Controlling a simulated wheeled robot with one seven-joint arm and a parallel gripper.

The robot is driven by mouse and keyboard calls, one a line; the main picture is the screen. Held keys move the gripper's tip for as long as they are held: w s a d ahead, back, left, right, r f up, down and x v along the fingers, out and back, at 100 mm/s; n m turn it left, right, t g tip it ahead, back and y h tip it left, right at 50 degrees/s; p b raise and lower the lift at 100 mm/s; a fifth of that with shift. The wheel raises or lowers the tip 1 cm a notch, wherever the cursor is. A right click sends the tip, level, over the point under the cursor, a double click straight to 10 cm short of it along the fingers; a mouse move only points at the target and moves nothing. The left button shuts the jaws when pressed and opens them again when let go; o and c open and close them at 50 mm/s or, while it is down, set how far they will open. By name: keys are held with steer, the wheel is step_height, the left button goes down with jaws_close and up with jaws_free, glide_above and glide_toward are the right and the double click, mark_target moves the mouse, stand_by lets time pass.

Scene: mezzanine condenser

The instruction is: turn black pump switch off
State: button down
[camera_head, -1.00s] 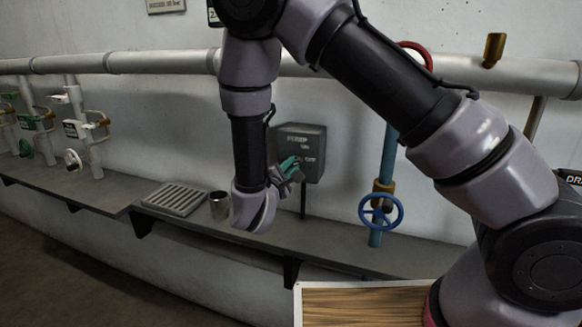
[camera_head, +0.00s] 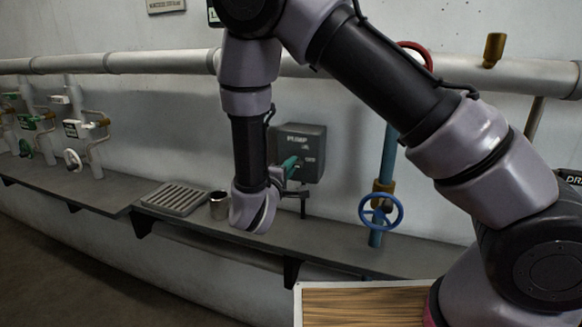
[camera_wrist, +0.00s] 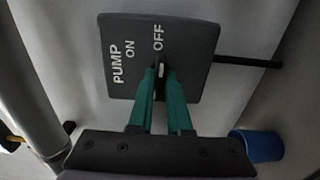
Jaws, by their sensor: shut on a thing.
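The dark grey pump switch box (camera_head: 303,148) is on a post against the wall, labelled PUMP, ON and OFF. In the wrist view the box (camera_wrist: 190,40) fills the upper middle, with its lettering turned sideways. My gripper (camera_head: 291,164) reaches the box face from the left. In the wrist view the green fingertips of my gripper (camera_wrist: 160,77) are closed together on the small switch knob (camera_wrist: 160,69), whose white mark shows just below the word OFF and seems to point toward it. The rest of the knob is hidden between the fingers.
A metal cup (camera_head: 218,205) and a slotted tray (camera_head: 175,198) stand on the shelf left of the box. A blue valve wheel (camera_head: 380,211) is to the right. A large pipe (camera_head: 130,62) runs above along the wall.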

steer(key=c, duration=0.9)
jaws_free()
steer(key=shift+o, duration=0.2)
steer(key=shift+s, duration=0.15)
steer(key=v, duration=1)
steer(key=shift+s, duration=0.3)
steer(key=shift+a, duration=0.15)
